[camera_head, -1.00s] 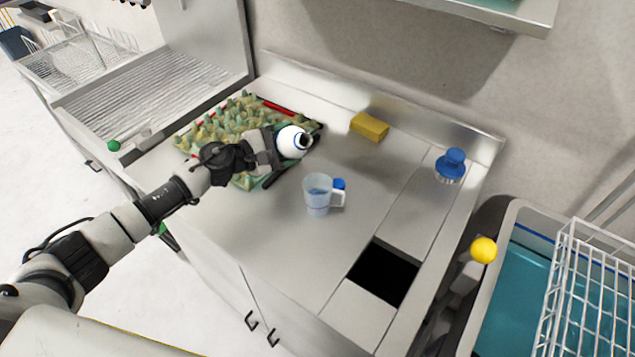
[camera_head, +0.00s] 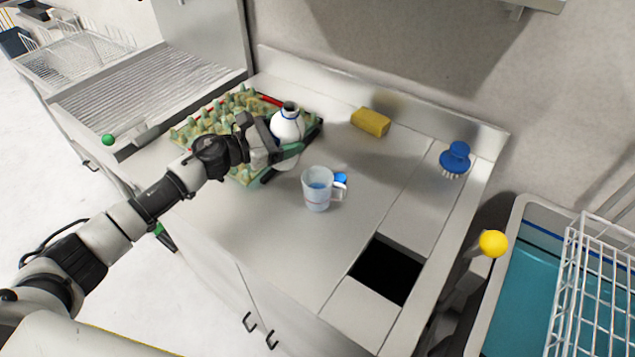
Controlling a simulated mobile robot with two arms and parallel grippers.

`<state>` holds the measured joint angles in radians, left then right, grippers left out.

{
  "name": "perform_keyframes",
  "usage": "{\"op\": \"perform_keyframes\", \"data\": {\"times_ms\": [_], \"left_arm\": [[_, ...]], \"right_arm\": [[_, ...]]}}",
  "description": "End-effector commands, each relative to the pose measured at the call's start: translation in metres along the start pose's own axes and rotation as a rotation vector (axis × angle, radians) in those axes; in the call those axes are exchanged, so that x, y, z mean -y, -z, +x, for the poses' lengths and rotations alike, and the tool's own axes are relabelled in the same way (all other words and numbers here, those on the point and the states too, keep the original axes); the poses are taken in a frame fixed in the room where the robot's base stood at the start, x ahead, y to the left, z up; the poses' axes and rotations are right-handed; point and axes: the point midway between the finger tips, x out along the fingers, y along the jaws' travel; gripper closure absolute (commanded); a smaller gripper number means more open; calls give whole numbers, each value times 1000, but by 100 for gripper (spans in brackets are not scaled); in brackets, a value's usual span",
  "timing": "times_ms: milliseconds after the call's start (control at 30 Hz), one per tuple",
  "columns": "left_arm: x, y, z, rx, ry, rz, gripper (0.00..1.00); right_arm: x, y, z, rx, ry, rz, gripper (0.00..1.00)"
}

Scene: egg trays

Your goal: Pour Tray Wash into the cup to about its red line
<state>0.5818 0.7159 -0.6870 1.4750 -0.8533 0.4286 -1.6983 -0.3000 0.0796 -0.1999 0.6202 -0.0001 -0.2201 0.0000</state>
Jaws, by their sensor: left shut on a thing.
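My left gripper (camera_head: 279,146) is shut on a white bottle (camera_head: 287,125) with a blue band and an open dark mouth. I take it to be the Tray Wash; no label is readable. The bottle is close to upright, behind and left of the cup, over the tray's right edge. The clear measuring cup (camera_head: 316,196) stands upright on the steel counter with its handle to the right. Some blue liquid shows inside it; its level against the red line is too small to read. A small blue cap (camera_head: 341,180) lies behind the handle. My right gripper is out of view.
A green egg tray (camera_head: 236,104) lies behind my left gripper. A yellow sponge (camera_head: 370,122) and a blue brush (camera_head: 455,158) lie toward the back. A square black opening (camera_head: 385,270) is cut in the counter (camera_head: 270,235) at front right. A sink with a wire rack (camera_head: 590,290) is at right.

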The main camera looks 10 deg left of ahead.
Motion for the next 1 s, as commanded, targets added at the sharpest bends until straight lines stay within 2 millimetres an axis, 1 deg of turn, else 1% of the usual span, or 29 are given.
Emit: {"op": "perform_keyframes", "data": {"times_ms": [33,133,333,1000], "left_arm": [[0,4,1,13,-1,-51,67],[0,5,1,33,0,-153,67],[0,6,1,54,1,-267,67],[0,5,1,57,1,-284,67]], "right_arm": [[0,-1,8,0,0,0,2],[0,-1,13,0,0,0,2],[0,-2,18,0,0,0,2],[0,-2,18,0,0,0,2]]}}
